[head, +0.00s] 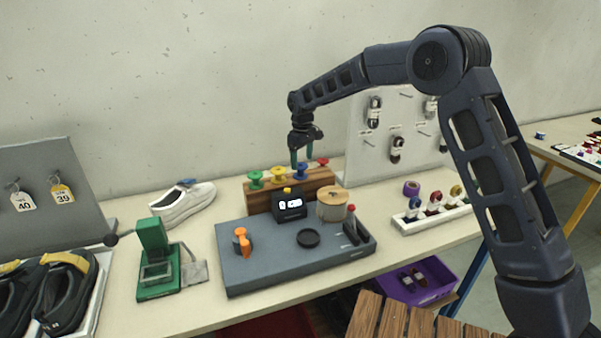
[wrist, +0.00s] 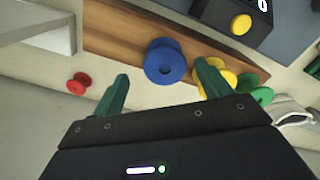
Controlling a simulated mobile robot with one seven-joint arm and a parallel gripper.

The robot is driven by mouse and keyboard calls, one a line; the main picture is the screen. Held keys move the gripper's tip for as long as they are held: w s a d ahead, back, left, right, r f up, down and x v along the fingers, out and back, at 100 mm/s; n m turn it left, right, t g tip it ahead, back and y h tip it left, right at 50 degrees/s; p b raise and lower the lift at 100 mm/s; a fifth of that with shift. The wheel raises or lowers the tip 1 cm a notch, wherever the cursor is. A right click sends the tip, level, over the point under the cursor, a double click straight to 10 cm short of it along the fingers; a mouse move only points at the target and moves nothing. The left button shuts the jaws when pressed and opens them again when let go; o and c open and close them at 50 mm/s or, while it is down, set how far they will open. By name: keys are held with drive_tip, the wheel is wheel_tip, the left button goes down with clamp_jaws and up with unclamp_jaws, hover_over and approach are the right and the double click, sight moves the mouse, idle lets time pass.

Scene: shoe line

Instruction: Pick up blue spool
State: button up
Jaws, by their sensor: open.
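The blue spool (wrist: 165,62) stands on a wooden rack (wrist: 122,32) in the wrist view, ahead of my gripper (wrist: 160,90) and between the lines of its two green fingers. In the head view the blue spool (head: 301,170) shows between the yellow and red spools, partly behind a finger. My gripper (head: 302,160) is open and empty, pointing down over the rack. I cannot tell whether the fingertips reach the spool's height.
A yellow spool (head: 278,175) and a green spool (head: 255,179) stand left of the blue one, a red spool (head: 323,163) right. A small black display box (head: 289,205) and a round wooden container (head: 332,205) stand in front. A pegboard (head: 370,140) rises close to the right.

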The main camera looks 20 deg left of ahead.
sight(300, 166)
drive_tip(key=f, duration=0.4)
drive_tip(key=shift+s+a+f, duration=0.2)
drive_tip(key=shift+s+f, duration=0.1)
drive_tip(key=c, duration=1.1)
drive_tip(key=shift+o, duration=0.2)
